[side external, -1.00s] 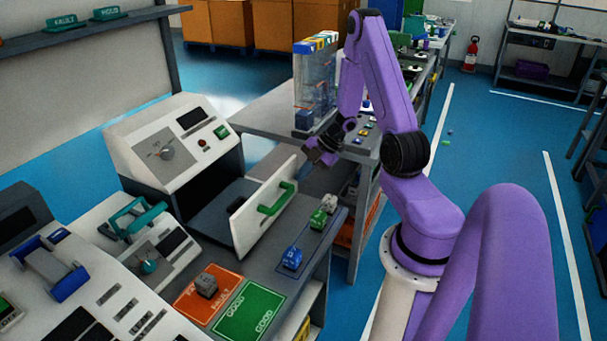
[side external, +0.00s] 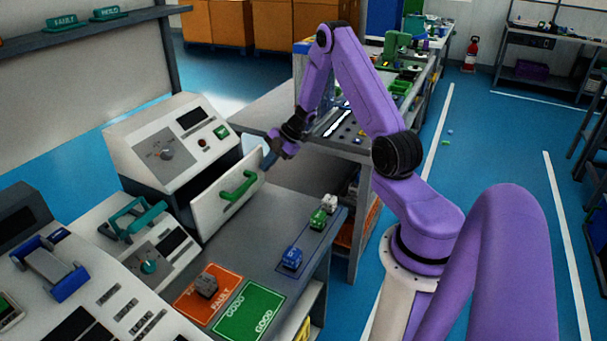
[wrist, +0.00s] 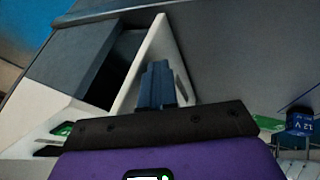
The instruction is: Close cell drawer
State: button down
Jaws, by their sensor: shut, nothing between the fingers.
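The cell drawer (side external: 215,205) is a white-fronted drawer with a green handle (side external: 239,186), in the white and grey test unit (side external: 170,140). It stands a little way out of the unit. My gripper (side external: 268,160) is shut and empty at the far right end of the drawer front, beside its upper edge. In the wrist view the blue fingertips (wrist: 158,80) are together, close against the white drawer panel (wrist: 150,50). Whether they touch it is hard to tell. A dark gap behind the panel shows in the wrist view.
A blue cell (side external: 291,258), a green cell (side external: 318,219) and a pale cell (side external: 329,202) stand on the grey bench to the right. A grey cell (side external: 206,285) sits on the orange fault pad (side external: 188,304), beside the green good pad (side external: 248,311). The bench before the drawer is clear.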

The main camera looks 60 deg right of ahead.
jog(key=w, duration=0.7)
jog(key=shift+w, duration=0.2)
jog(key=shift+w+a+r, duration=0.1)
